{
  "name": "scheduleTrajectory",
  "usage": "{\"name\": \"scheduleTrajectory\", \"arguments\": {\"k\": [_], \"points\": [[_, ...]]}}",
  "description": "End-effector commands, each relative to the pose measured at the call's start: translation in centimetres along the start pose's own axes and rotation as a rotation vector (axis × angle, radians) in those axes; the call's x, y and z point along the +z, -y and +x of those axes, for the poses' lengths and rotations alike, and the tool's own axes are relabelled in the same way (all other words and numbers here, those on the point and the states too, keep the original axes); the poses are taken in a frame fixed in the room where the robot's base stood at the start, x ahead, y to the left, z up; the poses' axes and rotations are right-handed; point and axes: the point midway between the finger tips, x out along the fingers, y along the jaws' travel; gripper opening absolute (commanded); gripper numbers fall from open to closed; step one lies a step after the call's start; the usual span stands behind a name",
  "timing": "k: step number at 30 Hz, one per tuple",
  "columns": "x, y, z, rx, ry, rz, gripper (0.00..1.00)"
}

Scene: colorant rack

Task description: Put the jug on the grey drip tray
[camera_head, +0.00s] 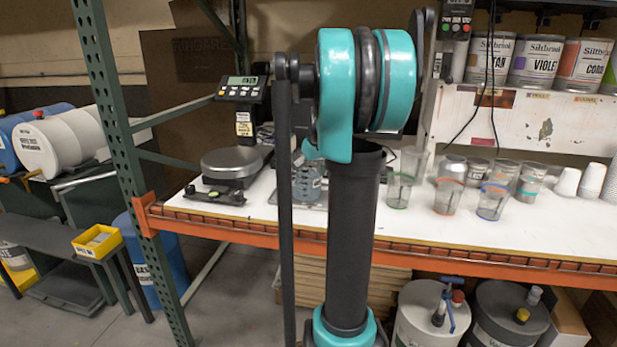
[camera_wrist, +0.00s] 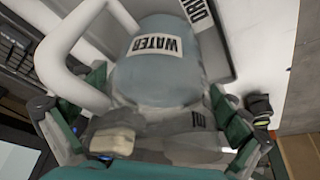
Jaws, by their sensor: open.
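The jug (camera_wrist: 160,85) is blue-grey and translucent, with a pale handle and a WATER label, and fills the middle of the wrist view. In the head view the jug (camera_head: 307,184) shows partly beside my arm. The grey drip tray (camera_wrist: 215,42), with a partly visible label, lies beside and under the jug in the wrist view. The jug appears to stand on it, but the contact is hidden. My gripper (camera_wrist: 152,118) is open, its green-and-black fingers on either side of the jug. The gripper is hidden behind my arm in the head view.
A scale (camera_head: 232,163) stands left on the white bench (camera_head: 420,232). Several cups (camera_head: 447,196) stand to the right of my arm. A green rack post (camera_head: 125,150) rises at the left. Colorant cans (camera_head: 537,62) line the upper shelf.

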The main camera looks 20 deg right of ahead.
Motion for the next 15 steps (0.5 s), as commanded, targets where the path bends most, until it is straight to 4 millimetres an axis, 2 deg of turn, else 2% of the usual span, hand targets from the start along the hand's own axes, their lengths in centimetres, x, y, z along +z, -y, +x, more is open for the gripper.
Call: {"name": "scheduleTrajectory", "arguments": {"k": [5,15], "points": [[-0.1,0.0,-1.1,0.000,0.000,0.001,1.00],[0.0,0.0,-7.8,0.000,0.000,0.001,1.00]]}}
